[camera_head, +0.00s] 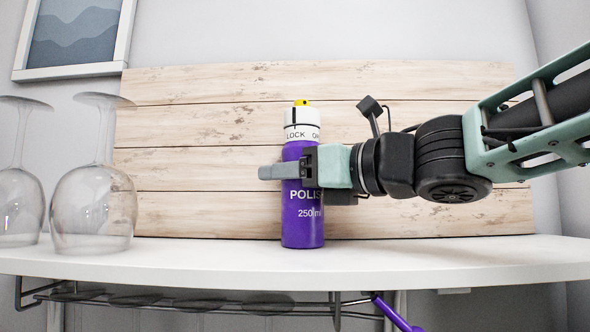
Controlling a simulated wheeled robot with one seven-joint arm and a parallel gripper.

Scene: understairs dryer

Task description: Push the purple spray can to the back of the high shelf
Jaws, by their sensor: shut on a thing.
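The purple spray can (302,228) stands upright on the white high shelf (420,261), near the middle of its length. It has a white collar with "LOCK" lettering, a yellow top and the words "POLIS" and "250 ml" on its body. My gripper (292,171) comes in from the right and is shut on the can's upper body. One finger crosses the front of the can. The other finger is hidden behind it. The can's base appears to be at shelf level; whether it touches cannot be told for certain.
Two upturned wine glasses (95,200) stand on the shelf at the left. A whitewashed plank panel (210,135) rises behind the can. A dark wire rack (180,304) hangs below the shelf, with a purple rod (392,314) by it. The shelf right of the can is clear.

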